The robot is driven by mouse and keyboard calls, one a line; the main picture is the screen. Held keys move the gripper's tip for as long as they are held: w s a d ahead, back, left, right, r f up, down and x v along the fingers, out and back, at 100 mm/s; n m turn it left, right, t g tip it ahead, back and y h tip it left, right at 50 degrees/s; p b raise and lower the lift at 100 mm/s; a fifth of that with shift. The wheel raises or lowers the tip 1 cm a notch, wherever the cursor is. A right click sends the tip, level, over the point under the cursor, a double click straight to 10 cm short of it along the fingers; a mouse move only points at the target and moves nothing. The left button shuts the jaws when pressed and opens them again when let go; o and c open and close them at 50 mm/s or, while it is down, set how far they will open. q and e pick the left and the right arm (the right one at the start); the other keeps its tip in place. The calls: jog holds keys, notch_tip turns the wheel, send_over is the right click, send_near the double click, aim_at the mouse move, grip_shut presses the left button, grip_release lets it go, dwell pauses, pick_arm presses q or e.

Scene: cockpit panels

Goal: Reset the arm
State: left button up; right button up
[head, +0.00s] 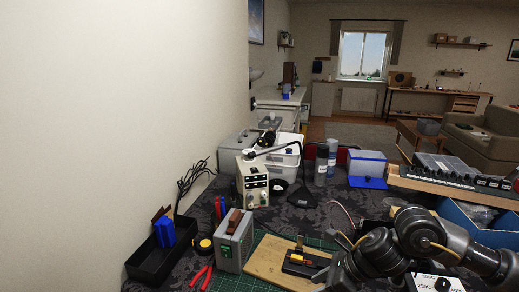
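My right arm comes in from the lower right of the head view, over the near part of the workbench. Its dark, jointed links are bent and cover part of the bench. My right gripper (338,272) seems to be at the lower end of this arm, low in the picture beside a wooden board (266,262). Its fingers are too dark and cut off to tell whether they are open or shut. My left arm and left gripper are not in view.
Near the board stand a grey box (235,245), red-handled pliers (201,277), a black tray (150,262) and a cream instrument (253,186). A white dial panel (437,284) is under my arm. A blue bin (470,222) stands right. The wall closes the left side.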

jog(key=s+a+f+m+t+y, duration=0.1)
jog(key=s+a+m+t+y, duration=0.15)
jog(key=a+m, duration=0.4)
jog(key=s+a+f+m+t+y, duration=0.1)
jog(key=a+m+t, duration=0.2)
jog(key=a+m, duration=0.35)
jog(key=s+d+f+m+g+h, duration=0.2)
jog(key=s+d+f+m+h, duration=0.2)
jog(key=s+d+f+m, duration=0.5)
jog(key=s+d+f+m+g+h, duration=0.1)
jog(key=s+d+f+m+h, duration=0.2)
jog(key=s+d+m, duration=0.75)
jog(key=s+d+f+m+g+h, duration=0.2)
jog(key=s+d+f+m+h, duration=0.3)
jog(key=m, duration=1)
notch_tip(320, 180, down, 24)
jog(key=a+y, duration=0.1)
jog(key=s+d+f+g, duration=0.1)
jog(key=s+d+f, duration=0.1)
jog(key=s+f, duration=0.6)
jog(key=s+d+f+n+g, duration=0.1)
jog(key=s+d+f, duration=0.1)
jog(key=s+f, duration=0.6)
jog(key=shift+s+f, duration=0.3)
jog(key=shift+f, duration=0.05)
